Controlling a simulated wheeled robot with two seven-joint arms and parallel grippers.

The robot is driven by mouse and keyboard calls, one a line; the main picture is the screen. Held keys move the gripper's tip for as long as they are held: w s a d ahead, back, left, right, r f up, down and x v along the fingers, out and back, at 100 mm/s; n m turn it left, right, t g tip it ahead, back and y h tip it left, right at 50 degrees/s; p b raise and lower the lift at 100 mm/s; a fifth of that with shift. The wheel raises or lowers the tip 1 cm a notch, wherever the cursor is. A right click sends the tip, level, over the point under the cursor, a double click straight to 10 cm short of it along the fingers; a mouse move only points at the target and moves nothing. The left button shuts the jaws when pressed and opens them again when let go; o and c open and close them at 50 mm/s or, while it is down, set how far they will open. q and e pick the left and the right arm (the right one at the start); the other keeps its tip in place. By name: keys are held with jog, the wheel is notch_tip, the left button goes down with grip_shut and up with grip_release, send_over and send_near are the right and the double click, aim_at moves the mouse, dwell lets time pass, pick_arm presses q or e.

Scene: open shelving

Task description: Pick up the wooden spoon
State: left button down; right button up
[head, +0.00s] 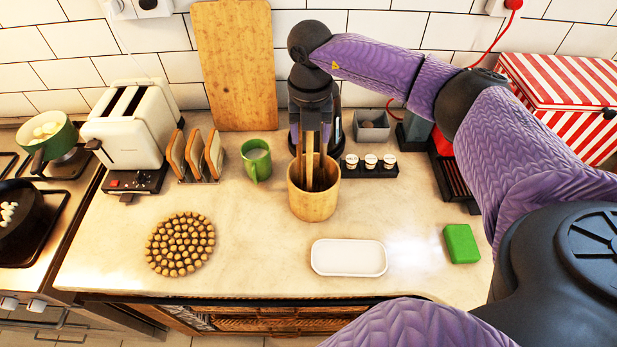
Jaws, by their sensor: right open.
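A round wooden holder (313,204) stands upright near the middle of the counter. Wooden utensil handles (309,164) stick up out of it; the wooden spoon appears to be among them, but its lower part is hidden inside the holder. My right gripper (312,138) points down directly above the holder, with its open fingers around or just in front of the upper handles. I cannot tell whether the fingers touch a handle. My left gripper is not in view.
A green mug (257,160) stands left of the holder, and small jars in a black rack (369,166) stand to its right. A white tray (348,258) and a green block (461,243) lie in front. A trivet (180,244) lies front left. A cutting board (236,65) leans behind.

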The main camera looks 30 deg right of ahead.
jog(key=shift+f, duration=0.55)
jog(key=shift+s, duration=0.1)
jog(key=c, duration=0.3)
jog(key=shift+a, duration=0.1)
grip_shut()
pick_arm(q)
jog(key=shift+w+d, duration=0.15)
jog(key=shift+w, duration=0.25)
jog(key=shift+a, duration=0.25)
